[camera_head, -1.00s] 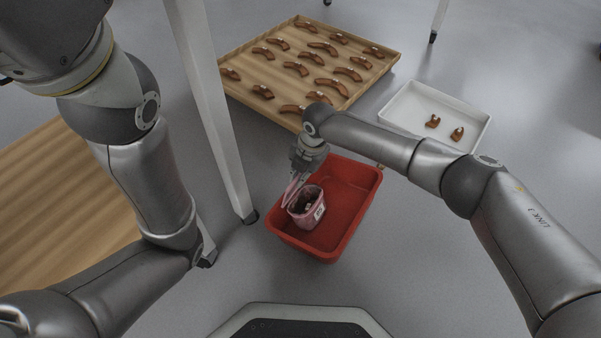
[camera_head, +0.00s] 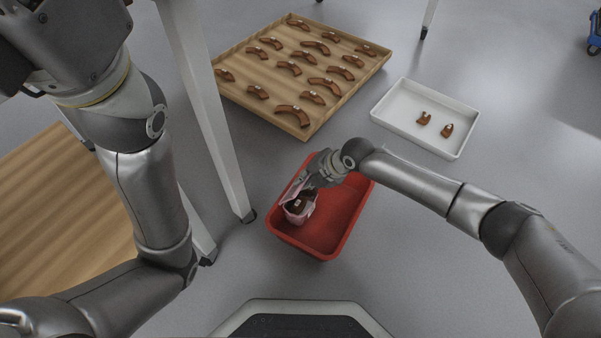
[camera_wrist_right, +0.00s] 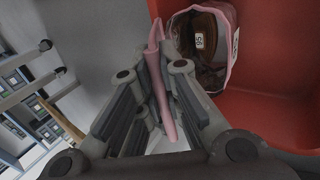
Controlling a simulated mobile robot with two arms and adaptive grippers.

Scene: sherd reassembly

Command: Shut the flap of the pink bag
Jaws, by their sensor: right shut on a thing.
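The pink bag (camera_head: 300,217) stands in the red bin, near its left wall in the head view. Its mouth is open, and a brown sherd with a white label (camera_wrist_right: 199,41) shows inside in the right wrist view. My right gripper (camera_head: 304,190) comes over the bag from the upper right. It is shut on the bag's pink flap (camera_wrist_right: 158,88), which runs between its fingers in the wrist view. The flap stands up beside the open mouth, not lying over it. The gripper hides part of the bag in the head view. My left gripper is out of view.
The red bin (camera_head: 345,222) stands on the grey floor. A wooden tray (camera_head: 235,88) with several brown sherds lies behind it. A white tray (camera_head: 398,124) with two brown pieces lies at the right. A pale table leg (camera_head: 215,130) stands close left of the bin.

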